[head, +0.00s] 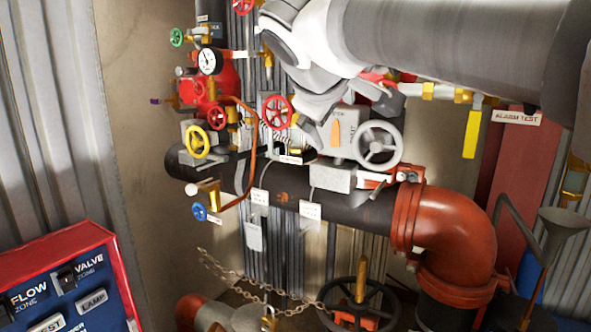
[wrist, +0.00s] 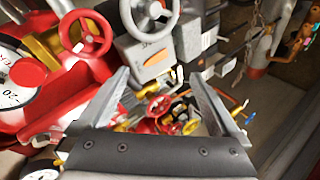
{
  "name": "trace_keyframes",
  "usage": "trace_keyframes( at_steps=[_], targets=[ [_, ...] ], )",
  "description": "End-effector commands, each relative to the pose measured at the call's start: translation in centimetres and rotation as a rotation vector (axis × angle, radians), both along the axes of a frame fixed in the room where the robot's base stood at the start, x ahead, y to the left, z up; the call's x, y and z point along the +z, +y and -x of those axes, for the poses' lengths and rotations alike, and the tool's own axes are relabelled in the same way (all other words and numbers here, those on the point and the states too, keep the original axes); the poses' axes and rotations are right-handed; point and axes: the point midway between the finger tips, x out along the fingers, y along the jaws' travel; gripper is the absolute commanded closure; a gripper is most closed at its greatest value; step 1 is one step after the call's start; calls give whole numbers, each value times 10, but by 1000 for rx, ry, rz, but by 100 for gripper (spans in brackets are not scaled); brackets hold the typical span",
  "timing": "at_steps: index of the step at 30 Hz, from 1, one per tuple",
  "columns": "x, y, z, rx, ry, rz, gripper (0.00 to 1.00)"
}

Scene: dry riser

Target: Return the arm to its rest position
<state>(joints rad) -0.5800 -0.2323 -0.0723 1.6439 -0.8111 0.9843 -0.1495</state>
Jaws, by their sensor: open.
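My gripper (wrist: 160,78) shows in the wrist view with its two grey fingers spread apart. Nothing is held between them. Beyond the fingers, small red and yellow handwheels and brass fittings show in the gap. In the head view my arm reaches in from the upper right and bends down in front of the upper valves and pipes. It hides part of them, and the fingers cannot be made out clearly there.
Close to the arm are a grey handwheel (head: 377,146), a red handwheel (head: 276,111), a yellow handwheel (head: 198,142) and a pressure gauge (head: 209,61). A red pipe elbow (head: 455,235) stands lower right. A red-framed control panel (head: 70,285) is lower left.

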Motion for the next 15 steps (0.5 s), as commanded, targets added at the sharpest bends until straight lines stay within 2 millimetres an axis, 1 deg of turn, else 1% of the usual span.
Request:
trace_keyframes(
  at_steps=[1, 3, 5, 6, 8, 9, 10, 11, 12, 15],
  targets=[
    [-21, -19, 14, -36, 43, -51, 1],
    [-51, -37, 33, -82, 100, -128, 1],
    [-77, -51, 52, -126, 149, -199, 1],
    [-96, -60, 66, -159, 181, -248, 1],
    [-124, -70, 88, -212, 226, -329, 1],
    [-142, -76, 103, -249, 254, -383, 1],
    [-156, -79, 114, -276, 274, -424, 1],
    [-169, -82, 126, -306, 292, -465, 1],
    [-186, -85, 140, -345, 315, -519, 1],
    [-223, -88, 172, -433, 358, -639, 1]
  ],
)
